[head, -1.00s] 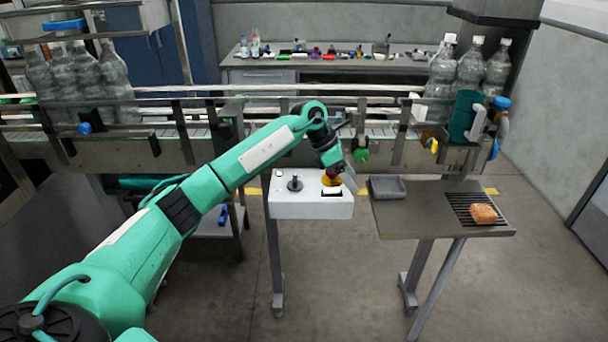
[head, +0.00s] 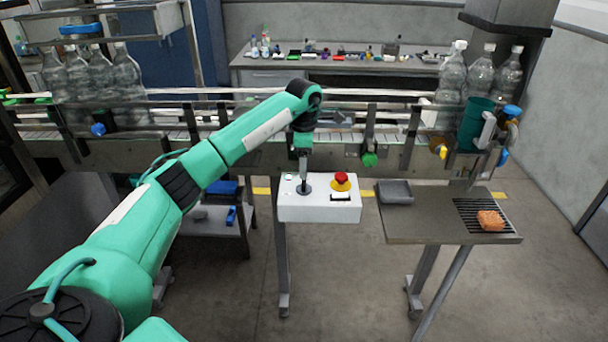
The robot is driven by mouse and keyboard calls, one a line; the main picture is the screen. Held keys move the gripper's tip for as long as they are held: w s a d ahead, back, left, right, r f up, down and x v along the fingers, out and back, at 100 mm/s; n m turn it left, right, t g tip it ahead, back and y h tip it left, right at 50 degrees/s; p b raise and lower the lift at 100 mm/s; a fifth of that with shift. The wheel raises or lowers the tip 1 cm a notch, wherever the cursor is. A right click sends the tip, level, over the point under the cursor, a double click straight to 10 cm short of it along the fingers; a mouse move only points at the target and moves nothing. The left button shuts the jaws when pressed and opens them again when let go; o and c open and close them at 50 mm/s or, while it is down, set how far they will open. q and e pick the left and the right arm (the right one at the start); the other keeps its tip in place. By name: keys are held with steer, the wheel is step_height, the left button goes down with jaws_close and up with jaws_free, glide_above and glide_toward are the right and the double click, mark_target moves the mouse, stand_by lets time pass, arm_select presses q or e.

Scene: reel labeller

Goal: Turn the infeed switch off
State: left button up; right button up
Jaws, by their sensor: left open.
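A white control box (head: 319,211) stands on a post in front of the conveyor. On its top left is a dark round knob (head: 304,188), which looks like the infeed switch. My left gripper (head: 304,179) is open, pointing down right at the knob, and its fingers partly hide it. I cannot tell whether the fingers touch it or which way the knob is turned. A red mushroom button (head: 341,179) on a yellow base sits to the right of the gripper, with a dark slot in front of it. My right gripper is not in view.
The conveyor (head: 240,158) with its guide rails runs just behind the box. Clear bottles (head: 480,75) stand at the conveyor's right end.

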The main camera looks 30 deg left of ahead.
mark_target(304, 182)
arm_select(q)
step_height(304, 182, down, 6)
steer(key=shift+f+p, duration=0.1)
steer(key=shift+p, duration=0.7)
steer(key=shift+c, duration=0.2)
steer(key=c, duration=0.9)
steer(key=shift+c, duration=0.2)
